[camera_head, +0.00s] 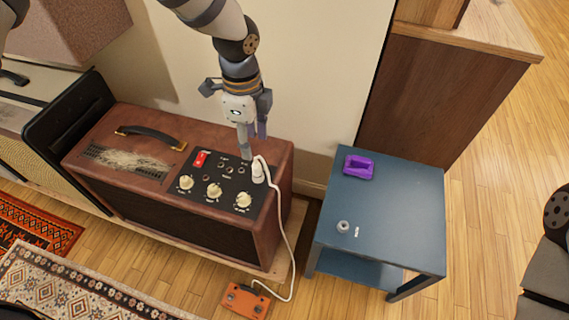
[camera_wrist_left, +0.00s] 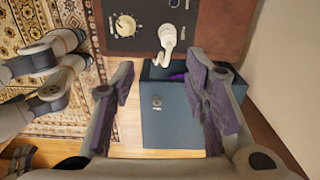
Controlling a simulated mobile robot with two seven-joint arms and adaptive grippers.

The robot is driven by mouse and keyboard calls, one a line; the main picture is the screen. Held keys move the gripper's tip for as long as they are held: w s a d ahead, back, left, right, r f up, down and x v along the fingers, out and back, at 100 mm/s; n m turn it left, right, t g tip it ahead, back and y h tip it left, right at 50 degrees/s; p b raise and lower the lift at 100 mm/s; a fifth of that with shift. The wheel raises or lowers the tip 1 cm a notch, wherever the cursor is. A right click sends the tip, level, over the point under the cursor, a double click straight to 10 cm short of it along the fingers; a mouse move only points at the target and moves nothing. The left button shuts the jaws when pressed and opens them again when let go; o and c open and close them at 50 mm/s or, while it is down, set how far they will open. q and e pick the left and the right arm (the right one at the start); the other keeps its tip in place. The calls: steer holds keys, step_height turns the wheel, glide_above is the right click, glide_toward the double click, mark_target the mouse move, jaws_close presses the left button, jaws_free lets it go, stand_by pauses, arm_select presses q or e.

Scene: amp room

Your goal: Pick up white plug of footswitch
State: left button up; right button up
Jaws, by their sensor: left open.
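The white plug (camera_head: 258,172) stands upright in the right part of the amp's black control panel (camera_head: 226,182). In the left wrist view the plug (camera_wrist_left: 167,37) shows beyond the fingertips, roughly between the two fingers' lines. Its white cable runs down the amp's side to the orange footswitch (camera_head: 246,301) on the floor. My left gripper (camera_head: 252,146) hangs just above and behind the plug in the head view. It is open and empty, its purple-padded fingers wide apart in the left wrist view (camera_wrist_left: 163,75).
The brown amp (camera_head: 180,225) has knobs, a red switch (camera_head: 201,159) and a black handle (camera_head: 150,134). A blue side table (camera_head: 395,205) to its right holds a purple tray-like object (camera_head: 359,166) and a small grey piece (camera_head: 343,226). A wall (camera_head: 310,70) stands close behind.

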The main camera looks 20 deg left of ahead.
mark_target(256, 163)
arm_select(q)
steer(key=f, duration=0.3)
steer(key=f+b, duration=0.1)
steer(key=f, duration=0.3)
steer(key=w+f, duration=0.1)
steer(key=f, duration=0.3)
steer(key=shift+w+a+f, duration=0.1)
steer(key=shift+a, duration=0.05)
steer(key=shift+c, duration=0.3)
jaws_close()
